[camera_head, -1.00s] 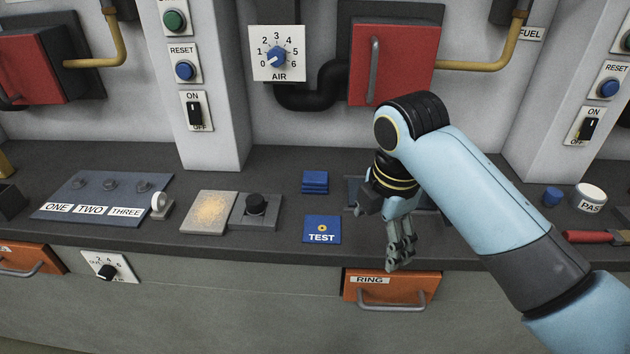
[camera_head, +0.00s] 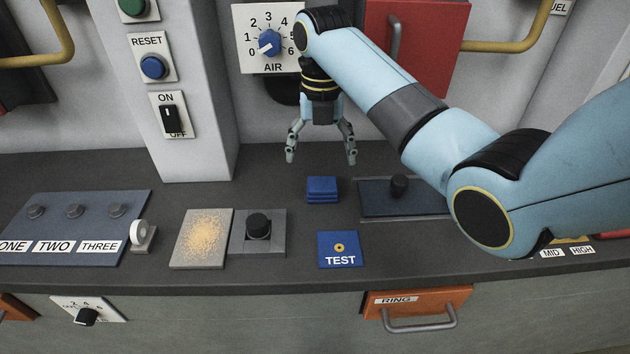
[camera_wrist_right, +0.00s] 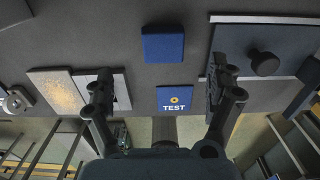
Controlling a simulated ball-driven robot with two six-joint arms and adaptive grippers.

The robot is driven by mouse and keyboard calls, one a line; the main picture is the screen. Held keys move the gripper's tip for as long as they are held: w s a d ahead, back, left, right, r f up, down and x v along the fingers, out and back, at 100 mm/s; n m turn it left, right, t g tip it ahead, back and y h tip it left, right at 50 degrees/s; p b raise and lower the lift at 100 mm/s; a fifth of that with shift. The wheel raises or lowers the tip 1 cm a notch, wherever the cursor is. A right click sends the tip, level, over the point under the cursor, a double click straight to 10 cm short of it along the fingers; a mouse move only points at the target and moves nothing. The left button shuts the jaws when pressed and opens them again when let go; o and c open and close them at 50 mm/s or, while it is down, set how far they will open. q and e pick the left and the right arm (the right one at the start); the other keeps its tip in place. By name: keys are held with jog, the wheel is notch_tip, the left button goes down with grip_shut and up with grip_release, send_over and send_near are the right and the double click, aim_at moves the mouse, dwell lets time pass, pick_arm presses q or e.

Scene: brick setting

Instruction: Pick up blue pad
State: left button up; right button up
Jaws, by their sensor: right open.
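A stack of blue pads (camera_head: 322,189) lies on the dark counter, behind a flat blue plate marked TEST (camera_head: 339,249). My right gripper (camera_head: 321,160) is open and empty, pointing down above and behind the stack in the head view. In the right wrist view the blue pad (camera_wrist_right: 163,44) lies beyond the open fingers (camera_wrist_right: 165,95), roughly centred between them, and the TEST plate (camera_wrist_right: 174,99) shows between the fingers. The gripper touches neither. My left gripper is not in view.
A grey plate with a black knob (camera_head: 258,226) and a speckled tan plate (camera_head: 202,238) lie left of the pads. A dark slab with a black knob (camera_head: 399,186) lies to the right. The AIR dial (camera_head: 269,43) is on the wall behind.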

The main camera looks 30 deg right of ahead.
aim_at(323, 183)
notch_tip(323, 183, down, 3)
jog(key=shift+s+f, duration=0.1)
jog(key=shift+f, duration=0.4)
notch_tip(323, 183, down, 4)
jog(key=shift+s+d+f, duration=0.15)
jog(key=shift+f, duration=0.15)
jog(key=c, duration=1.2)
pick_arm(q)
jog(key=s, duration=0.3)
pick_arm(e)
jog(key=shift+c, duration=0.3)
